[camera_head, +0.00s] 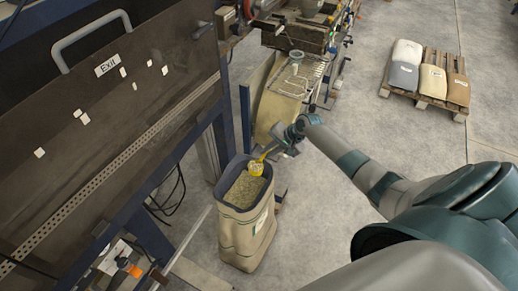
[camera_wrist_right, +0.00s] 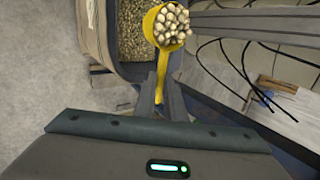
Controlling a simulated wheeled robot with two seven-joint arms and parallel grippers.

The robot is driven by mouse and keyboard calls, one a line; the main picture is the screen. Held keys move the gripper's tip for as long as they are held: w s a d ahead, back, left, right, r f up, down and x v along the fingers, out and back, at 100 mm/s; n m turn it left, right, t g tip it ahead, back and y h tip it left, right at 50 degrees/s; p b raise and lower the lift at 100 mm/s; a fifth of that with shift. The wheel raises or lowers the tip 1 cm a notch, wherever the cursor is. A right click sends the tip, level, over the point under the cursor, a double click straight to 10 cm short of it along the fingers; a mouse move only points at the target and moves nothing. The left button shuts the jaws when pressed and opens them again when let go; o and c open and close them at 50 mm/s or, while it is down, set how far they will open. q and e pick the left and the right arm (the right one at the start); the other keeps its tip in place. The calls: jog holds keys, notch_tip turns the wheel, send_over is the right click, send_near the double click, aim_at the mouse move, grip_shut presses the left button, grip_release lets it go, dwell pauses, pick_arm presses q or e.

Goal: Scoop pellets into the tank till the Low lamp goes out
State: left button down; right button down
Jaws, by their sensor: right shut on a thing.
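My right gripper (camera_head: 272,151) is shut on the handle of a yellow scoop (camera_head: 257,168), just above the open top of a tall beige sack (camera_head: 240,238). In the right wrist view the scoop's bowl (camera_wrist_right: 166,26) is heaped with pale pellets (camera_wrist_right: 172,22), and its handle runs down between the fingers (camera_wrist_right: 161,100). Pale pellets (camera_head: 243,190) also fill the upper part of the sack, and they show in the right wrist view (camera_wrist_right: 133,28). My left gripper is out of view. I cannot make out the tank or the Low lamp.
A large brown machine panel with an Exit label (camera_head: 107,66) stands on the left, on a dark blue frame. Behind the sack is a tan machine part (camera_head: 279,102). A pallet (camera_head: 453,104) with several bags stands at the back right. Grey floor is open between.

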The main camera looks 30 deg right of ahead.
jog(key=s+d+r, duration=0.5)
jog(key=s+d, duration=0.3)
jog(key=d, duration=0.1)
jog(key=s+d+r+p, duration=0.1)
jog(key=s+d+r, duration=0.5)
jog(key=s+d, duration=0.2)
jog(key=shift+s+d+r+p, duration=0.25)
jog(key=shift+d+r+p, duration=0.05)
jog(key=shift+d, duration=0.95)
jog(key=shift+w, duration=0.1)
